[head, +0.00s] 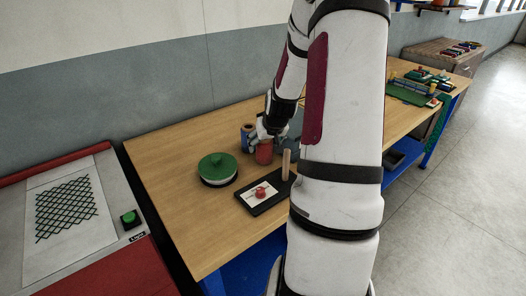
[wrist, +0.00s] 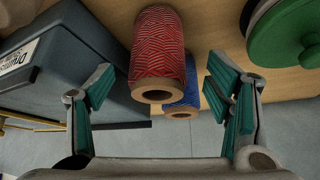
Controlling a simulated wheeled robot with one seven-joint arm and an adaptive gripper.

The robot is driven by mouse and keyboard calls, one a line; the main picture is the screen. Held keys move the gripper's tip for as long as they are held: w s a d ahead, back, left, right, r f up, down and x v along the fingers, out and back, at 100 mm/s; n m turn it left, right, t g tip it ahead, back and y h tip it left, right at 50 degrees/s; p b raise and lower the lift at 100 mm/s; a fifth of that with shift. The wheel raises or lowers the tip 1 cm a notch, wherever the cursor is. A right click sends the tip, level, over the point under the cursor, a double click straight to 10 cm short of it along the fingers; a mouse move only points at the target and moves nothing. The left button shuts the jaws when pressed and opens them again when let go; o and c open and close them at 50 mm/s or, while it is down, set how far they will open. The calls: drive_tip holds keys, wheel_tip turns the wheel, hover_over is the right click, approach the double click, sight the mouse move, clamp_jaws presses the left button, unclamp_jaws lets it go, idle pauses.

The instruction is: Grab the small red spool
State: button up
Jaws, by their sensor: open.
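The red spool (wrist: 158,45), wound with red cord on a brown core, stands on the wooden table. In the wrist view it is between my open fingers, with a gap on each side. My gripper (wrist: 160,78) is empty and touches neither side of it. In the head view the red spool (head: 264,154) shows just below my gripper (head: 267,134), whose fingers are hard to make out there. A blue spool (wrist: 186,92) is close behind the red one in the wrist view, and partly hidden by it; it also shows in the head view (head: 246,136).
A green-lidded round container (head: 218,164) stands left of the spools. A dark board (head: 279,196) with a wooden peg and a red spool picture lies in front. A grey labelled box (wrist: 60,60) is close to my left finger in the wrist view.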

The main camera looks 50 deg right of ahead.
drive_tip(key=x, duration=0.5)
drive_tip(key=shift+s+d, duration=0.1)
drive_tip(key=c, duration=1.3)
